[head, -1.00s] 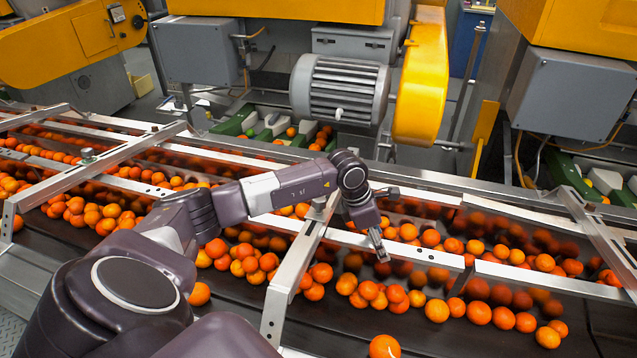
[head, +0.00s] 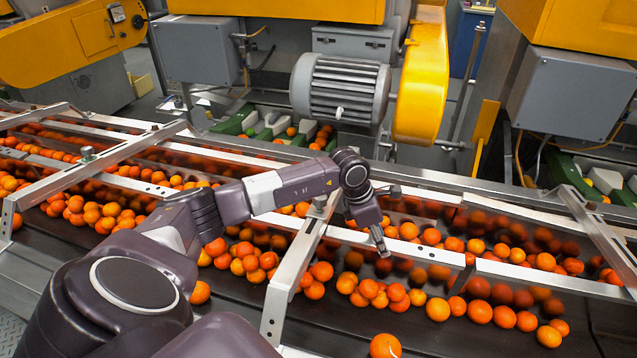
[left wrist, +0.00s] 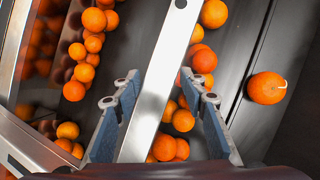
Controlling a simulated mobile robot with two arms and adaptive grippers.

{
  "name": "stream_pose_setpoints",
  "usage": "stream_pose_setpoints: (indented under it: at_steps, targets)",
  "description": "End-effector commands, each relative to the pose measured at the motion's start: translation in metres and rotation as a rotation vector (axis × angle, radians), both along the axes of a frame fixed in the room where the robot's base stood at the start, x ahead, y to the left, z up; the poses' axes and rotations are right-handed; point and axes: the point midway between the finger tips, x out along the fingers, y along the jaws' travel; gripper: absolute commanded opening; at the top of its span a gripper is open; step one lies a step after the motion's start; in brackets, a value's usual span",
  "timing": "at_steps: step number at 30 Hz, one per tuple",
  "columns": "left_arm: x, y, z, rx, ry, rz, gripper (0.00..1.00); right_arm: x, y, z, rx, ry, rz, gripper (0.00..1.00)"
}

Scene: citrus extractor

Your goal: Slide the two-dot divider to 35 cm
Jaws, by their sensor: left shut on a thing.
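A long flat silver metal divider (left wrist: 155,95) runs between the fingers of my left gripper (left wrist: 165,100) in the left wrist view. A dark dot shows on it at the top edge; I cannot make out a second dot. In the head view my left gripper (head: 380,246) points down over the conveyor and is shut on this divider (head: 428,252), with a finger across its near face. My wrist covers part of it. I see no centimetre scale. My right gripper is not in view.
Oranges lie along both sides of the divider on the dark belt (head: 340,325). A silver crossbar (head: 290,270) stands just left of my gripper. Another divider length (head: 550,280) lies to the right. A lone orange (left wrist: 266,88) sits on the open near belt.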

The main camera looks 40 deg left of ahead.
Motion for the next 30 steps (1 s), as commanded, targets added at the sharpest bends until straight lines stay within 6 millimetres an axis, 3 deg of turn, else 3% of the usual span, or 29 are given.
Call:
stream_pose_setpoints:
  at_steps: [30]
  targets:
    - [0.038,0.019,-0.01,0.0,-0.004,0.01,0.15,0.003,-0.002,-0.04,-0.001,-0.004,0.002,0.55]
